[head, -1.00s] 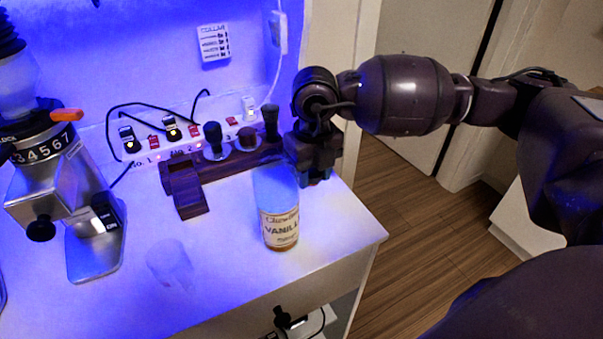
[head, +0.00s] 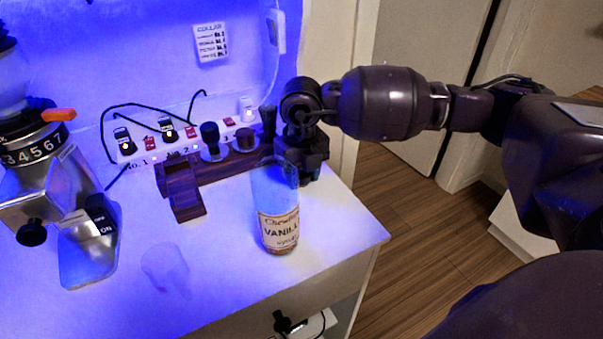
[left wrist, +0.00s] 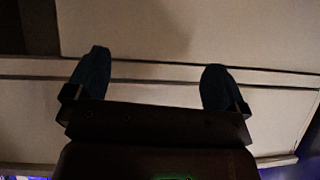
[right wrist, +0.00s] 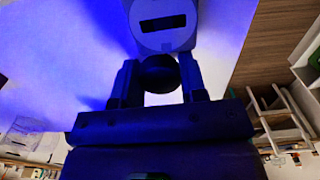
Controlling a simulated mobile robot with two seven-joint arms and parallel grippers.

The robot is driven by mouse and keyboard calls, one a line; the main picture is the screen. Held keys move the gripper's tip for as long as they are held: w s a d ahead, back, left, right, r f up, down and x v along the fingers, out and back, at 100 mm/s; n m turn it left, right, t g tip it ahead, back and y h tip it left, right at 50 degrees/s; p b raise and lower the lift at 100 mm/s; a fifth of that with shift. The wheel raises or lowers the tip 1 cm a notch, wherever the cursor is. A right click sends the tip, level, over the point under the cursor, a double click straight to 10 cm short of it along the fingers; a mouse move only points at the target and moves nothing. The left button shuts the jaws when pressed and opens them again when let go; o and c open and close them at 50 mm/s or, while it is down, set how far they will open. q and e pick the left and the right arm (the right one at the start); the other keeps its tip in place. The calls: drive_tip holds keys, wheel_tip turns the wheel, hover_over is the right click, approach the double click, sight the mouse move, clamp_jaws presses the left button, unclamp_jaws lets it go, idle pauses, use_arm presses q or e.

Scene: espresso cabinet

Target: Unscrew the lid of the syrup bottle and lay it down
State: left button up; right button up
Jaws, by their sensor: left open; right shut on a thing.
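The syrup bottle (head: 280,228), with a cream "VANILLA" label, stands upright near the counter's right front corner. No lid shows on its clear top in the head view. My right gripper (head: 309,170) is just behind and to the right of the bottle top, partly hidden by it. In the right wrist view its fingers (right wrist: 160,82) are shut on a round black thing, apparently the lid (right wrist: 158,72). Whether this lid touches any surface cannot be told. My left gripper (left wrist: 153,88) is open and empty, facing pale panels in the left wrist view.
A wooden rack (head: 184,196) with dark-handled tools lies behind the bottle. A clear glass (head: 165,268) stands left of it, with a grinder (head: 48,185) farther left. A power strip (head: 135,150) and cables run along the wall. The counter (head: 225,275) is clear in front.

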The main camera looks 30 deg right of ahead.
sight(302, 173)
drive_tip(key=shift+f, duration=0.2)
drive_tip(key=o, duration=1)
wheel_tip(302, 173, up, 12)
drive_tip(key=p, duration=0.1)
drive_tip(key=shift+r, duration=0.2)
